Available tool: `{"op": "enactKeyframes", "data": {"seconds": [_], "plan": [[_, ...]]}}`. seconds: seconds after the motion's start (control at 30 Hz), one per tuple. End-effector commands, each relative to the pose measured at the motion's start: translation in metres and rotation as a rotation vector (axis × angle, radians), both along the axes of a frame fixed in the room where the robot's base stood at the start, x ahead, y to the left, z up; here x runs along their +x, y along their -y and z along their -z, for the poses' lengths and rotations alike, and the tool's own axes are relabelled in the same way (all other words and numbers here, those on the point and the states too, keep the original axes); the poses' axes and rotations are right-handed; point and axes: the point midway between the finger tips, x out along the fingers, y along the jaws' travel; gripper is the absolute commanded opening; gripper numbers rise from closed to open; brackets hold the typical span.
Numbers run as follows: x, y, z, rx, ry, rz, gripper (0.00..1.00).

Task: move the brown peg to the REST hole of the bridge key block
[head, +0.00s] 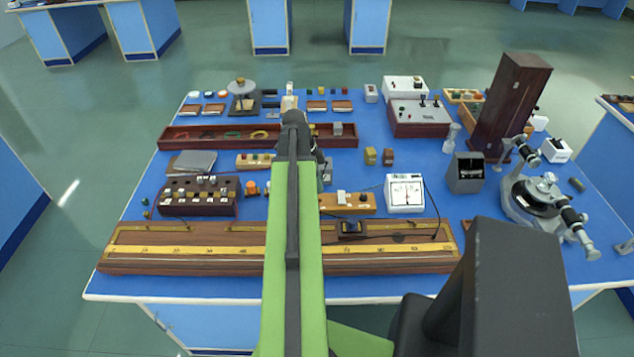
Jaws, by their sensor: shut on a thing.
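My gripper (323,170) shows only as a dark piece beside the far end of my green arm, above the middle of the blue bench. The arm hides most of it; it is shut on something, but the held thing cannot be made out. A light wooden block (352,208) with white and dark parts on top stands just right of my arm, partly hidden; it may be the bridge key block. No REST label or hole is readable. A tiny brown piece (147,214) stands at the left bench edge; I cannot tell whether it is the brown peg.
A long wooden metre bridge (185,266) lies along the near side. A dark plug box (190,210), a white meter (404,194) and a long red-brown tray (185,136) surround the middle. A tall brown box (510,105) and a spectrometer (540,195) stand at the right.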

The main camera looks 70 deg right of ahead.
Motion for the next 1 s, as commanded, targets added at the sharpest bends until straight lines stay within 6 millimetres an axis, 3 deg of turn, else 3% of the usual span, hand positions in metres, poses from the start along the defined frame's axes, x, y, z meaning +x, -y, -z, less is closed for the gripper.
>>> {"op": "enactKeyframes", "data": {"seconds": [0.6,1.0], "plan": [[0.001,-0.001,0.046,0.0,0.0,-0.003,0.0],[0.002,-0.001,0.049,0.0,0.0,-0.003,0.0]]}}
